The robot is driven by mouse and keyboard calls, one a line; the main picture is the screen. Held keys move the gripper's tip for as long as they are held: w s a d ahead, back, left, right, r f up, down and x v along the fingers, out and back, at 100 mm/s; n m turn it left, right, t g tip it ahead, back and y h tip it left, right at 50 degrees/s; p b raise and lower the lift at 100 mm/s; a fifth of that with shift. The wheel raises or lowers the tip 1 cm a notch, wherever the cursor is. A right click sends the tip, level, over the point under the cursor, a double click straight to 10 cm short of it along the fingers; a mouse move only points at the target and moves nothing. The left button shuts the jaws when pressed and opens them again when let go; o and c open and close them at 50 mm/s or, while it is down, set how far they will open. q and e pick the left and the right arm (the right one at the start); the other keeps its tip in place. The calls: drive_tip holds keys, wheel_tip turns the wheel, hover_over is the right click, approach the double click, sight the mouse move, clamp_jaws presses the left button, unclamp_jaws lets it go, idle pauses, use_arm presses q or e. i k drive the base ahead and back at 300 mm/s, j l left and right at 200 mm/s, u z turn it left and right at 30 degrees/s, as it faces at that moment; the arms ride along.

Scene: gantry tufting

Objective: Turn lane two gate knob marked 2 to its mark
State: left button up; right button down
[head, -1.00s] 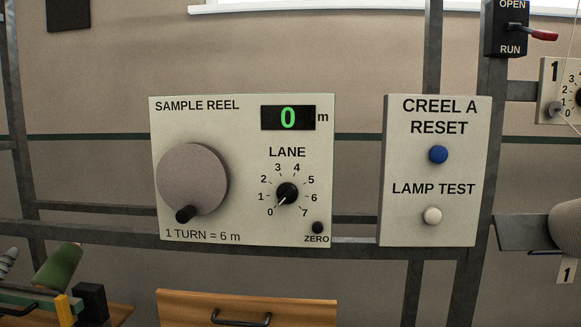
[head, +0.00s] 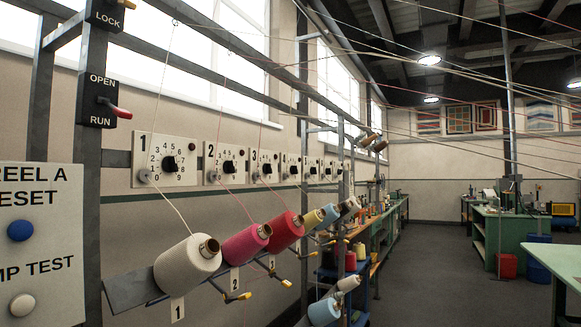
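The lane two gate panel (head: 226,162) is a pale plate marked 2 on the wall rail, in the left half of the head view. Its black knob (head: 229,167) sits in a ring of numbers; the pointer is too small to read. A pink yarn runs past the panel down to the crimson cone (head: 246,243) above a tag marked 2 (head: 235,279). Neither of my grippers is in view.
The lane 1 panel (head: 166,161) and lane 3 panel (head: 267,165) flank it, with several more beyond. Yarn cones, including a white one (head: 187,264), stick out below the panels on pegs. An OPEN/RUN lever (head: 114,108) is at left. Open floor (head: 430,275) lies right.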

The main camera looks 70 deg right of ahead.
sight(228, 166)
drive_tip(key=z, duration=1.95)
